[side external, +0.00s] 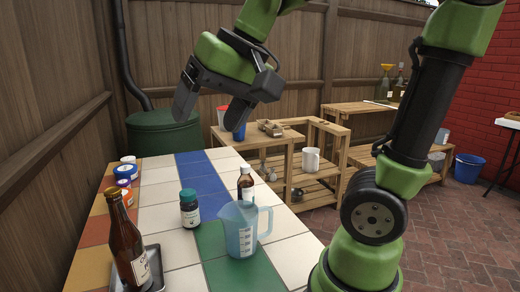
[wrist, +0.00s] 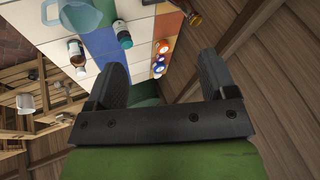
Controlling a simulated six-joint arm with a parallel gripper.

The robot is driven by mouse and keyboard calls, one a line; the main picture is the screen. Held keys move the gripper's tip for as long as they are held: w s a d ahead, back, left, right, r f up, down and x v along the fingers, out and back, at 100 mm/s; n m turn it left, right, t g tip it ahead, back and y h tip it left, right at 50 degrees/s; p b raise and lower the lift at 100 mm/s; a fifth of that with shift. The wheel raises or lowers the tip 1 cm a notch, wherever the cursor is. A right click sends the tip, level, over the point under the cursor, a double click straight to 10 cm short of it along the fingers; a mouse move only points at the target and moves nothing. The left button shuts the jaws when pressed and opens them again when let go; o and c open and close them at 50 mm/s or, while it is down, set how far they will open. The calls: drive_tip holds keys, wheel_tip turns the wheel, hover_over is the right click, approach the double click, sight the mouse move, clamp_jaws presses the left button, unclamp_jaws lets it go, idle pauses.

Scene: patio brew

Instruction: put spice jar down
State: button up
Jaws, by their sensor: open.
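A small dark jar with a teal-green lid and pale label, which looks like the spice jar (side external: 189,210), stands upright on the tiled table (side external: 160,246). In the wrist view the jar (wrist: 122,35) shows near the top, beyond the fingers. My gripper (side external: 208,112) is raised well above the far end of the table, clear of the jar. The wrist view shows its two fingers (wrist: 162,72) spread apart with nothing between them.
A clear blue measuring jug (side external: 240,232) and a brown bottle with a white label (side external: 246,186) stand right of the jar. A tall brown bottle (side external: 126,245) is on a tray (side external: 155,264) at the front left. Several small tubs (side external: 124,184) line the left edge.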

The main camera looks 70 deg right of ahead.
drive_tip(key=s+a+f+n+t, duration=0.1)
drive_tip(key=s+f, duration=0.3)
drive_tip(key=s, duration=0.4)
drive_tip(key=shift+a+n+t+y, duration=0.3)
drive_tip(key=shift+a+n+y, duration=0.1)
drive_tip(key=shift+a+n, duration=0.15)
drive_tip(key=shift+s, duration=0.1)
